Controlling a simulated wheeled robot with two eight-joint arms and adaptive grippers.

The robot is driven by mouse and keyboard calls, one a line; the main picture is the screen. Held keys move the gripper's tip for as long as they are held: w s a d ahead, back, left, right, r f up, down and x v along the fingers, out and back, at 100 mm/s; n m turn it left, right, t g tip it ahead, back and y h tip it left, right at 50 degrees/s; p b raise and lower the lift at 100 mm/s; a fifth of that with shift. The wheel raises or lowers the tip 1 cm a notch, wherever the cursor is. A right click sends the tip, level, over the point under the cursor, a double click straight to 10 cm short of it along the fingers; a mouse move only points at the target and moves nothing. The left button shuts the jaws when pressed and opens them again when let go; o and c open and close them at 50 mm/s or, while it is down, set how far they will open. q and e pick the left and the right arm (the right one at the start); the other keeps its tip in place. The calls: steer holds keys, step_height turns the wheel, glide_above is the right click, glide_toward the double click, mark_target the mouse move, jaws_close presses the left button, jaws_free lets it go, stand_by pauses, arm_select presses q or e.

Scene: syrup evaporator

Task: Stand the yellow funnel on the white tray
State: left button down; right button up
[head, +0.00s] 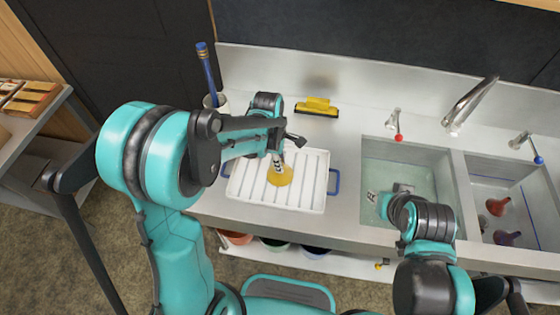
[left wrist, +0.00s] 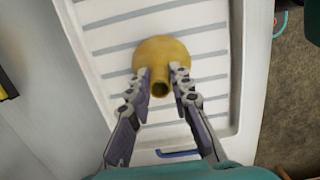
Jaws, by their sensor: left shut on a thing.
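The yellow funnel (head: 280,177) is over the ribbed white tray (head: 310,201), wide mouth down and spout up. In the left wrist view the funnel (left wrist: 162,52) shows its spout pointing toward the camera. My left gripper (head: 279,160) is shut on the funnel, with its fingers on either side of the spout (left wrist: 161,88). I cannot tell whether the rim touches the tray (left wrist: 110,12). My right gripper (head: 386,198) is low over the left sink basin; its fingers are partly hidden by its own arm.
The left sink basin (head: 385,152) holds greenish liquid. A yellow squeegee (head: 317,107) lies behind the tray.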

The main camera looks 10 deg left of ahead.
arm_select(q)
steer(key=shift+f+b, duration=0.25)
steer(key=shift+b, duration=0.05)
stand_by(0.5)
steer(key=c, duration=1.3)
jaws_free()
steer(key=shift+o, duration=0.4)
steer(key=o, duration=0.4)
step_height(320, 180, up, 13)
steer(key=p, duration=0.9)
